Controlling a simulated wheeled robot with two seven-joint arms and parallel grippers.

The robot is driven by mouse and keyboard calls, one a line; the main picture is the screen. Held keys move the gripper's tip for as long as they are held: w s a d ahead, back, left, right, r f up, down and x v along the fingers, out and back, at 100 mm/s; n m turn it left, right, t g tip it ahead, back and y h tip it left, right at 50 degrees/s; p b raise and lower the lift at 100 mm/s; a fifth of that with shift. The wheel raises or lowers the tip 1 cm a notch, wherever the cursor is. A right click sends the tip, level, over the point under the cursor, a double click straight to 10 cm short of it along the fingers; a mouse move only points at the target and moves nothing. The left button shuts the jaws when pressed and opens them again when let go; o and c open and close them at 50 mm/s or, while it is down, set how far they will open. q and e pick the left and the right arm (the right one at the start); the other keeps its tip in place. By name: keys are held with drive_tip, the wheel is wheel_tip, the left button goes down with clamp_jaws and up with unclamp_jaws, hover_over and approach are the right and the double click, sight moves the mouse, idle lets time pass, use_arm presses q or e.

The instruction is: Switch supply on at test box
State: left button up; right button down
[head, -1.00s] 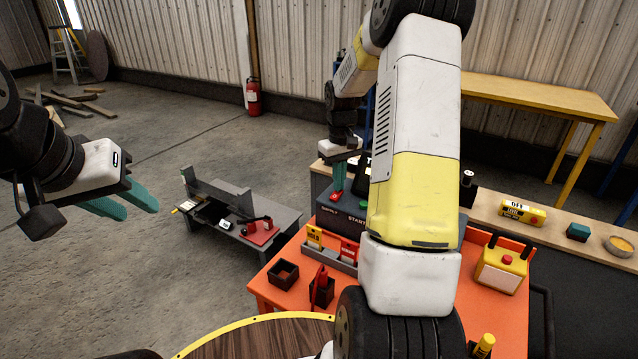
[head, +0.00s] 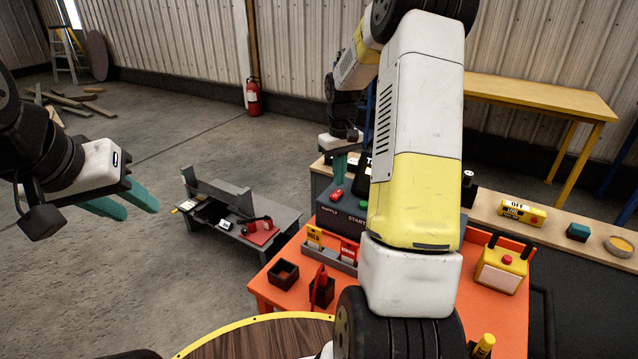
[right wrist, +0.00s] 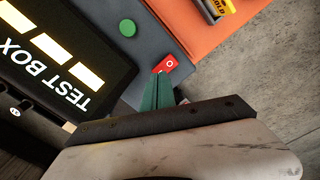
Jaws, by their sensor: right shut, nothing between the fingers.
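The test box (head: 341,222) is a dark grey box at the back of the orange bench, with a red switch (head: 336,196) and a green button on top. In the right wrist view the red switch (right wrist: 170,64) shows a white "O", and the green button (right wrist: 127,27) lies beyond it. My right gripper (head: 338,178) is shut and empty, pointing down above the switch. In the right wrist view its teal fingertips (right wrist: 164,76) overlap the switch's near edge; contact is unclear. My left gripper (head: 142,214) is open and empty at the left, over the floor.
A black "TEST BOX" sign (right wrist: 60,60) stands beside the controls. My right arm hides part of the box in the head view. The orange bench (head: 275,299) carries small bins and a yellow box (head: 502,268) with a red button. A grey low table (head: 285,216) stands left.

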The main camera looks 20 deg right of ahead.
sight(338, 191)
drive_tip(key=shift+r, duration=2.25)
drive_tip(key=s+a+r+m+t+y, duration=0.1)
drive_tip(key=s+a+r+t, duration=0.1)
drive_tip(key=s+a+r, duration=0.45)
drive_tip(key=s+a+r+t, duration=0.2)
drive_tip(key=s+a+r, duration=0.2)
drive_tip(key=s+r, duration=0.55)
drive_tip(key=s+a+f+t+y, duration=0.1)
drive_tip(key=s+a+f+t, duration=0.1)
drive_tip(key=s, duration=0.7)
drive_tip(key=shift+s+a+m, duration=0.35)
drive_tip(key=shift+a+m, duration=0.05)
drive_tip(key=shift+a, duration=0.4)
drive_tip(key=shift+f, duration=0.1)
